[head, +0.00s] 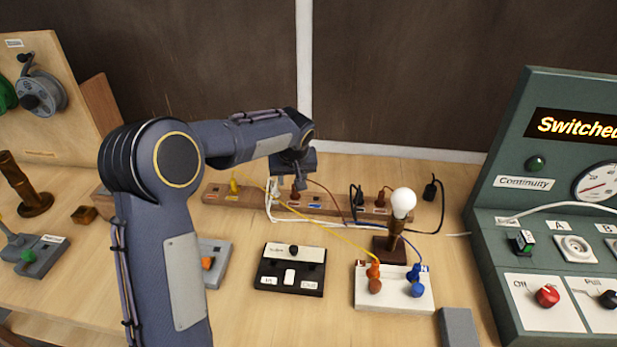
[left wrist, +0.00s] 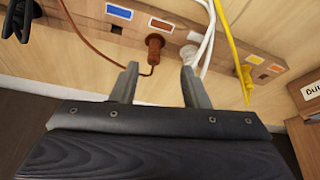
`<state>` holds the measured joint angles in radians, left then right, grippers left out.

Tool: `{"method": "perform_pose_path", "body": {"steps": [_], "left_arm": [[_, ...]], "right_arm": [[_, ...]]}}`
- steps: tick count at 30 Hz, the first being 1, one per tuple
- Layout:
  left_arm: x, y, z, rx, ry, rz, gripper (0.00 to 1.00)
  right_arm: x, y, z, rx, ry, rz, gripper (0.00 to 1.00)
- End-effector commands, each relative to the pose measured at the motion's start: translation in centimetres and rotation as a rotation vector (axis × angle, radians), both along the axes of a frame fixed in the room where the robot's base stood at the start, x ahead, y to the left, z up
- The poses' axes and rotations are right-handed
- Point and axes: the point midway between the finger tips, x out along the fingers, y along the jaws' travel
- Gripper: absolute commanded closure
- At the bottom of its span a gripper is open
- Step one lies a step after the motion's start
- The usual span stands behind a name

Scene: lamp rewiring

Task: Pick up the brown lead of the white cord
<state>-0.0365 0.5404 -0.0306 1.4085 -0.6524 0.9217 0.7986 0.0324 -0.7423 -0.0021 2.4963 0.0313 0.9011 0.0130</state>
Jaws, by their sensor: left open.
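The brown lead's plug (left wrist: 155,45) stands in the wooden rail in the left wrist view, with its thin brown wire (left wrist: 92,50) curving off to the left. It also shows as a brown end (head: 295,194) in the head view. The white cord's strands (left wrist: 205,35) lie just right of the brown plug in the wrist view. My left gripper (left wrist: 160,75) is open, and its fingertips point at the brown plug, one to each side of it in the picture. I cannot tell whether they touch it. My right gripper is not in view.
The wooden rail (head: 331,212) also holds a yellow lead (head: 233,186) and a black lead (head: 357,198). A lamp bulb (head: 403,203) stands near its right end. A black-and-white switch box (head: 290,270) and a white terminal block (head: 393,298) lie in front. A green test panel (head: 500,200) is at right.

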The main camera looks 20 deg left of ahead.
Motion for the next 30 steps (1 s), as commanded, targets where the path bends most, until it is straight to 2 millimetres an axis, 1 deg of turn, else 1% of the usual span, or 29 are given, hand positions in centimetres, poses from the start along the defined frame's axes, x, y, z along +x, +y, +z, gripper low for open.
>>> {"method": "perform_pose_path", "body": {"steps": [7, 10, 14, 15, 18, 21, 27, 30], "left_arm": [[1.0, 0.4, -2.3, 0.002, 0.002, 0.002, 0.59], [1.5, 0.5, -3.2, 0.002, 0.003, 0.002, 0.59], [2.5, 0.5, -4.9, 0.001, 0.004, 0.001, 0.59], [2.7, 0.6, -5.6, 0.001, 0.005, 0.002, 0.59], [3.1, 0.8, -6.6, 0.0, 0.002, 0.002, 0.59], [3.3, 0.9, -7.1, 0.001, 0.001, 0.002, 0.59], [3.3, 0.9, -7.1, 0.001, -0.001, 0.001, 0.59], [3.3, 0.9, -7.1, 0.001, 0.0, 0.0, 0.72]], "right_arm": [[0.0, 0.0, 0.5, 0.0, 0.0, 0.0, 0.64], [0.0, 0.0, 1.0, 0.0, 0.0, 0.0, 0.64], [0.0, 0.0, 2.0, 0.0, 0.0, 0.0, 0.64], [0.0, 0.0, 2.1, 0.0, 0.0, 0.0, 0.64], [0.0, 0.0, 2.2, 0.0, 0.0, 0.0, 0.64], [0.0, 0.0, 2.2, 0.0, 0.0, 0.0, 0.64], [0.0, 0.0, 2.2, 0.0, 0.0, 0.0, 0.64], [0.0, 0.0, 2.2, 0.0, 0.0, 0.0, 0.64]]}}
